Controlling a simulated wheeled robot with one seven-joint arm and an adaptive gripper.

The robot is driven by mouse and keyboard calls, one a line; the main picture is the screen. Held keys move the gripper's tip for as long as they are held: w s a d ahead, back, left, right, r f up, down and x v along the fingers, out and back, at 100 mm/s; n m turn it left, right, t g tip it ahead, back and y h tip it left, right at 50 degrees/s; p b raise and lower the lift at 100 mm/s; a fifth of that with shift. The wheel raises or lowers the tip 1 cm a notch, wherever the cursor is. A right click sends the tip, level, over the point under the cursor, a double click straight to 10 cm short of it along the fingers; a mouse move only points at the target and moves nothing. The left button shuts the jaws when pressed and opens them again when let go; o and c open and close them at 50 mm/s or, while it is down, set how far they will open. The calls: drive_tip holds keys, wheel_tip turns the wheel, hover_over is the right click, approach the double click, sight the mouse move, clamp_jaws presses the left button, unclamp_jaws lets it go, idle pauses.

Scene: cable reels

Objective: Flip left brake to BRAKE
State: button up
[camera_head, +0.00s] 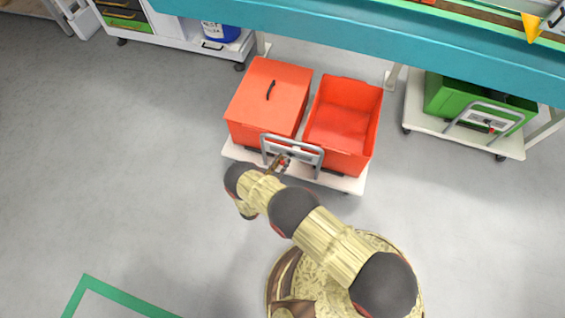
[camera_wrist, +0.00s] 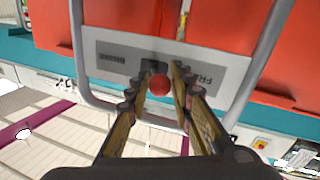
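The brake lever's red ball knob (camera_wrist: 160,86) shows in the wrist view in front of a grey label plate (camera_wrist: 232,75) on a trolley handle. One dark label is on the plate's left part; lettering that seems to read FREE is on its right, partly hidden. My gripper (camera_wrist: 162,72) has one finger on each side of the knob, with a narrow gap. I cannot tell whether the fingers touch it. The lever's stem and exact setting are hidden. In the head view my gripper (camera_head: 283,163) is at the front handle (camera_head: 310,151) of the white trolley (camera_head: 345,184).
The trolley carries a lidded red bin (camera_head: 262,95) and an open, empty red bin (camera_head: 345,112). A second trolley (camera_head: 420,112) with a green bin (camera_head: 452,92) and handle stands right. A teal bench edge (camera_head: 380,36) overhangs behind. The grey floor to the left is clear.

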clamp_jaws()
drive_tip(key=shift+d, duration=0.1)
drive_tip(key=n+y, duration=0.1)
drive_tip(key=d+n+t+y+p, duration=0.1)
drive_tip(key=y, duration=0.1)
drive_tip(key=s+n+t+y, duration=0.1)
drive_tip(key=y, duration=0.1)
drive_tip(key=shift+d+n, duration=0.25)
drive_tip(key=shift+n, duration=0.05)
drive_tip(key=shift+s+d+n+y+p, duration=0.15)
drive_tip(key=shift+d+n+y, duration=0.3)
drive_tip(key=shift+n+y, duration=0.9)
drive_tip(key=shift+d+n+y+p, duration=0.15)
drive_tip(key=shift+d+n+y, duration=0.45)
drive_tip(key=shift+y, duration=1.4)
drive_tip(key=shift+s+d+n+y+p, duration=0.15)
drive_tip(key=shift+d+n+y, duration=0.1)
drive_tip(key=shift+n+y, duration=1.2)
drive_tip(key=shift+w+y, duration=0.1)
drive_tip(key=shift+y, duration=0.2)
drive_tip(key=shift+o, duration=2.4)
unclamp_jaws()
